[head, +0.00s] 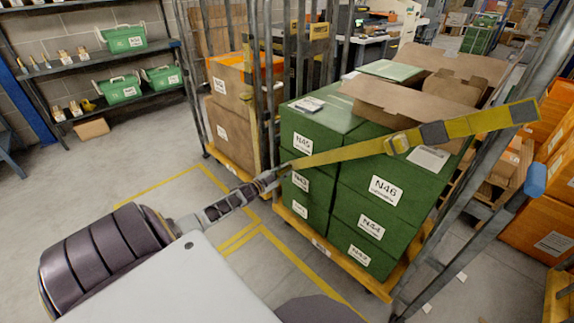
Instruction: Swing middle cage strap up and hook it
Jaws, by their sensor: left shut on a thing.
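The yellow cage strap (345,152) stretches across the front of the cage with green boxes. It rises to the right, with a metal buckle (397,143) and a grey patch along it. Its right end lies over the cage's right post (480,150); I cannot tell how it is fixed there. My left gripper (271,179) is shut on the strap's left end, near the cage's left front post. The gripper covers that end, so any hook there is hard to make out. My right gripper is not in view.
Stacked green boxes (350,205) and an open brown carton (400,105) fill the cage. Another cage with brown cartons (232,125) stands to its left. Orange boxes (540,225) stand at the right. Yellow-lined floor (165,185) at the left is clear.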

